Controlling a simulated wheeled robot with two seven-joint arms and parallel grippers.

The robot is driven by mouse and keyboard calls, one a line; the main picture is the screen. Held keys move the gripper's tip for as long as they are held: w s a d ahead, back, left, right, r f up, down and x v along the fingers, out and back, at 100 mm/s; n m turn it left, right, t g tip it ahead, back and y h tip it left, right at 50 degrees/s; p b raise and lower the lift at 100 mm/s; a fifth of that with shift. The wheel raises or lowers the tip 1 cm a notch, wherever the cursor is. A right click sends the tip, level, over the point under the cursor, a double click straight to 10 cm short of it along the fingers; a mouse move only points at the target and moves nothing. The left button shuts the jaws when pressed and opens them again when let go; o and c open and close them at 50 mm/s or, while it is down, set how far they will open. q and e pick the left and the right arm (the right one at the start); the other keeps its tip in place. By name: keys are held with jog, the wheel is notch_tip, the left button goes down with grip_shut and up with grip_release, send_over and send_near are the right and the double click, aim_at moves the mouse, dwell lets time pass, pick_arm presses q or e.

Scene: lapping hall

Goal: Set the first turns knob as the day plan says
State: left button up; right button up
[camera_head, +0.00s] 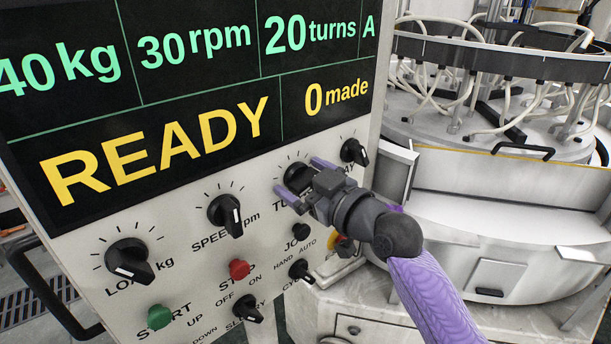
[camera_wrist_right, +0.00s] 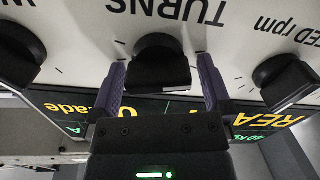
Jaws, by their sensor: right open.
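The turns knob (camera_head: 298,177) is black, on the sloping control panel, and partly hidden behind my right gripper (camera_head: 306,178). In the right wrist view the same knob (camera_wrist_right: 158,64) stands between the two purple fingers of my right gripper (camera_wrist_right: 158,75), with a gap on each side. The gripper is open around it. The display (camera_head: 190,75) reads 40 kg, 30 rpm, 20 turns, A, READY and 0 made. My left gripper is out of view. No day plan can be seen.
The speed knob (camera_head: 225,213) and load knob (camera_head: 128,260) sit to the left, another knob (camera_head: 353,151) to the right. Below are a red stop button (camera_head: 239,269), a green start button (camera_head: 159,316) and small switches. A large round machine (camera_head: 490,190) stands at right.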

jog(key=shift+d, duration=0.1)
jog(key=shift+c, duration=1)
jog(key=c, duration=0.9)
jog(key=shift+m, duration=0.3)
jog(key=shift+r+m+p, duration=0.1)
jog(key=shift+m+p, duration=0.45)
jog(key=shift+m, duration=0.25)
jog(key=shift+w+m+p, duration=0.1)
jog(key=shift+m+p, duration=0.5)
jog(key=shift+m, duration=1.2)
